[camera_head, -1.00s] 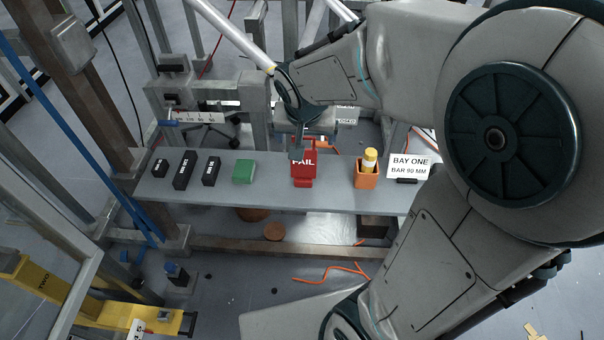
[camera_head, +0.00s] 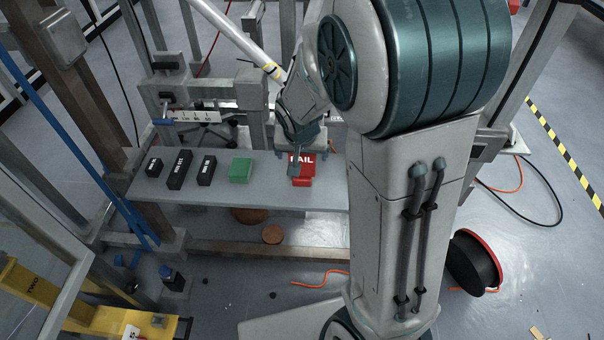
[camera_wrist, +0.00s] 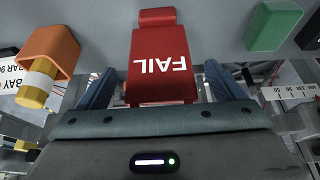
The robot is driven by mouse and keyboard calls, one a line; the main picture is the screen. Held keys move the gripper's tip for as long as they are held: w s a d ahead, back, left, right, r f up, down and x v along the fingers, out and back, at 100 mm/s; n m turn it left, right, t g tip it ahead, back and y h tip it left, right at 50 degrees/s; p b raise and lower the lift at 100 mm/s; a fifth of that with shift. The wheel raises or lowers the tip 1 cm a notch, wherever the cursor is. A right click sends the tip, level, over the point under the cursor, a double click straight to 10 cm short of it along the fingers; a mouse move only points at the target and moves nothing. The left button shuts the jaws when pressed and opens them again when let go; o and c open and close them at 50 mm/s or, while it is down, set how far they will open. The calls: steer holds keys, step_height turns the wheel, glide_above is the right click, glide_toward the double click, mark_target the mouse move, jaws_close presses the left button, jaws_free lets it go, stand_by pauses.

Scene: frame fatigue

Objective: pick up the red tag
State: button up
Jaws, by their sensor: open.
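The red tag (camera_head: 304,172), with FAIL in white letters, is on the grey shelf (camera_head: 220,198); my gripper partly covers it in the head view. In the wrist view the red tag (camera_wrist: 158,45) fills the top middle, its lettering upside down. My gripper (camera_head: 295,165) is open at the tag. In the wrist view its two blue fingers (camera_wrist: 160,85) stand on either side of the tag's near end. A gap shows beside the right finger; I cannot tell whether the left one touches.
Left of the tag are a green block (camera_head: 240,170) and black blocks (camera_head: 179,170). An orange holder (camera_wrist: 50,55) with a yellow-capped item is on the tag's other side, hidden by my arm in the head view. Steel posts and a white-grey tube (camera_head: 235,38) crowd the back.

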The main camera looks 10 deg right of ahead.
steer(key=c, duration=1.4)
steer(key=shift+r, duration=0.1)
steer(key=s+d+r+p, duration=0.1)
steer(key=d+r, duration=0.2)
steer(key=s+d+r+p, duration=0.1)
steer(key=s+d+r, duration=0.1)
steer(key=d+r, duration=0.2)
steer(key=s+d+r+p, duration=0.2)
steer(key=d+r, duration=0.1)
steer(key=r, duration=0.1)
steer(key=shift+s+d, duration=0.1)
steer(key=shift+d, duration=0.15)
